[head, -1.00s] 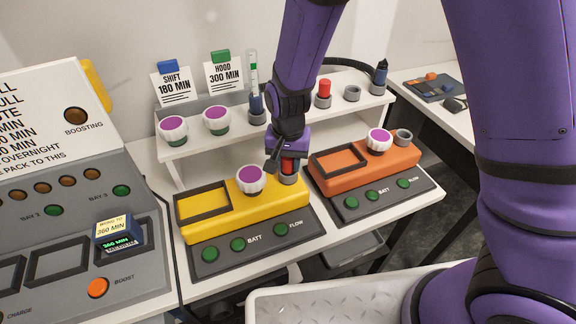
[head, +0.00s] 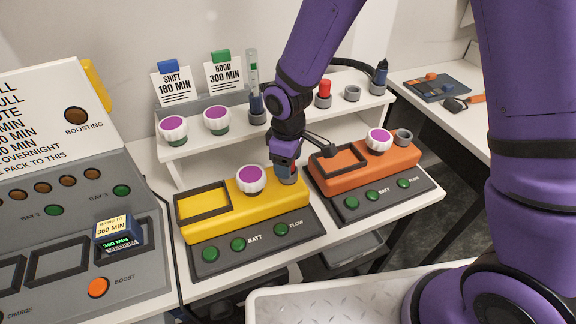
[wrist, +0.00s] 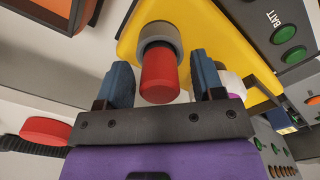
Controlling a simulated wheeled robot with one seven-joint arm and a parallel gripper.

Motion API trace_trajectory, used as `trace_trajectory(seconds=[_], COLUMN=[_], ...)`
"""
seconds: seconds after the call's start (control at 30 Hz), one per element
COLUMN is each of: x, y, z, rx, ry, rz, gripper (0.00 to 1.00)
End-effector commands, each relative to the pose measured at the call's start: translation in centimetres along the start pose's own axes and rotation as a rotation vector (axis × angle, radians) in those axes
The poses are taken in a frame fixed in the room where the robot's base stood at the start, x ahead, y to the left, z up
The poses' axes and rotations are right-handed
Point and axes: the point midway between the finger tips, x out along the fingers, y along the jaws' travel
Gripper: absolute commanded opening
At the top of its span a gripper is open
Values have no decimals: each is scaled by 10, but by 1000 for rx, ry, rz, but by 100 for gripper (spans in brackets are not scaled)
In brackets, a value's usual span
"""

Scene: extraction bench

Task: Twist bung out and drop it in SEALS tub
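The red bung (wrist: 160,78) sits in the grey collar (wrist: 162,40) on the yellow unit (head: 247,212). The collar also shows in the head view (head: 287,178), with the bung hidden there behind my gripper. My gripper (wrist: 162,82) is open, its two blue fingers on either side of the bung with gaps between. In the head view my gripper (head: 285,168) points down over the collar. No tub marked SEALS can be made out.
An orange unit (head: 375,165) with an empty-looking grey collar (head: 402,137) stands right of the yellow one. Behind is a white rack (head: 230,133) holding knobs, a tube and a red-topped piece (head: 324,93). A white tray (head: 350,295) lies in front.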

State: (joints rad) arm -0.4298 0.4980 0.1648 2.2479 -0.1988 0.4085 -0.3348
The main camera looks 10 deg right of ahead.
Motion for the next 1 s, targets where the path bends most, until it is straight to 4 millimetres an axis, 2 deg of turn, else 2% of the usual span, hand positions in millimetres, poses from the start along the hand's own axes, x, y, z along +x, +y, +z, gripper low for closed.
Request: trace_trajectory(seconds=[0.27,1.0], x=[0,0], y=[0,-1], z=[0,0], rx=[43,1140], ry=[0,0], rz=[0,1], gripper=[62,62])
